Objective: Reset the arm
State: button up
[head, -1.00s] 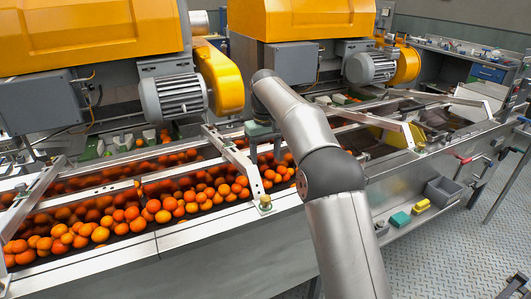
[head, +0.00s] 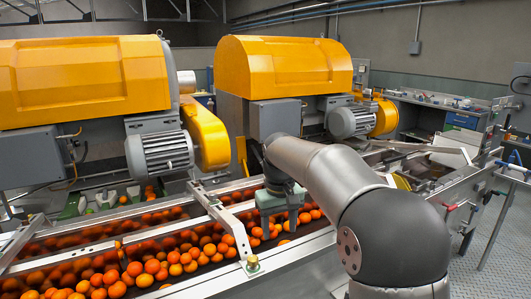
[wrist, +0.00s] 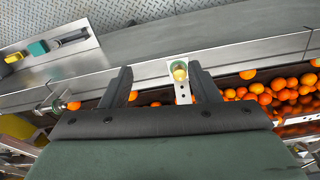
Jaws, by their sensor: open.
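My gripper (head: 279,226) hangs pointing down over the fruit channel, at the middle of the head view. Its two dark fingers stand apart in the wrist view (wrist: 160,70), with nothing held between them. My grey arm reaches in from the lower right and partly hides the channel behind it. Oranges (head: 195,255) fill the channel to the left of and below the gripper; they also show at the right of the wrist view (wrist: 275,90). I cannot tell the exact height of the fingertips above the fruit.
Two extractors with yellow covers (head: 85,75) (head: 285,65) stand behind the channel, with grey motors (head: 160,152) in front. A metal cross bracket (head: 222,217) spans the channel just left of the gripper. Open air lies above the channel.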

jog(key=s+d+f+m, duration=0.1)
jog(key=s+d+f, duration=0.2)
jog(key=s, duration=0.7)
jog(key=s+d+f+m, duration=0.1)
jog(key=s+d+f, duration=0.2)
jog(key=s, duration=0.7)
jog(key=s+d+f+m, duration=0.2)
jog(key=s+d+f, duration=0.2)
jog(key=s, duration=0.7)
jog(key=shift+d, duration=0.5)
jog(key=shift+f, duration=0.1)
